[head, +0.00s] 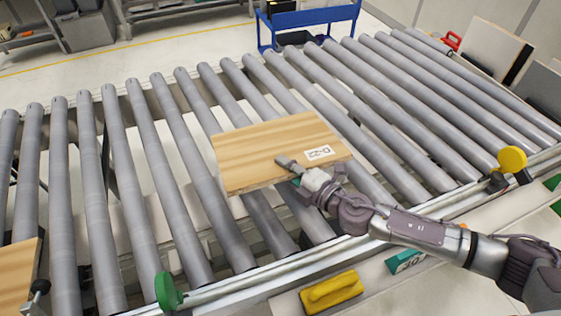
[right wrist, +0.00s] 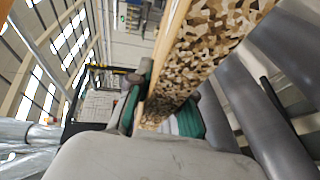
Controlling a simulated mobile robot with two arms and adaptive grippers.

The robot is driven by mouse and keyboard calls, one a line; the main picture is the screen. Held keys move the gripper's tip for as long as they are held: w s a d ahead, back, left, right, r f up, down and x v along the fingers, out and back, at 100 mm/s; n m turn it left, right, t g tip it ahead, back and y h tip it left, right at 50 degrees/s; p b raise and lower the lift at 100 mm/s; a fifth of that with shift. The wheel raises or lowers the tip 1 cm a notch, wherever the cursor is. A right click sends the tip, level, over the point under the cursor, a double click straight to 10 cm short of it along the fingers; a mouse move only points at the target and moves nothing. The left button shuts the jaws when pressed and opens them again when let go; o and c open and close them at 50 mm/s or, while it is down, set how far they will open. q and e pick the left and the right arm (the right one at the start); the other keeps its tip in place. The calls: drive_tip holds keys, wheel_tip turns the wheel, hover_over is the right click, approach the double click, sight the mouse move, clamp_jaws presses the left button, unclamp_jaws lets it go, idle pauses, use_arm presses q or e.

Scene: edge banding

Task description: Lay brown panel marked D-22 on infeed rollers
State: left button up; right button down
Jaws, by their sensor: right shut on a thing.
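The brown wood-grain panel (head: 262,150) carries a white label reading D-22 near its right corner. It is over the middle of the grey infeed rollers (head: 190,190). My right gripper (head: 292,170) is shut on the panel's near edge. My left gripper is not in view.
Another wood-grain panel (head: 18,275) is at the bottom left. A green knob (head: 168,291) and a yellow knob (head: 511,160) stand along the near rail. A yellow block (head: 331,292) lies on the near ledge. A blue cart (head: 310,22) stands beyond the rollers. Rollers on both sides are clear.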

drive_tip(key=shift+f, duration=0.15)
drive_tip(key=shift+f+b, duration=0.3)
drive_tip(key=shift+b, duration=0.2)
drive_tip(key=shift+w+f+b, duration=0.15)
drive_tip(key=shift+f+b, duration=5.1)
drive_tip(key=shift+f, duration=0.35)
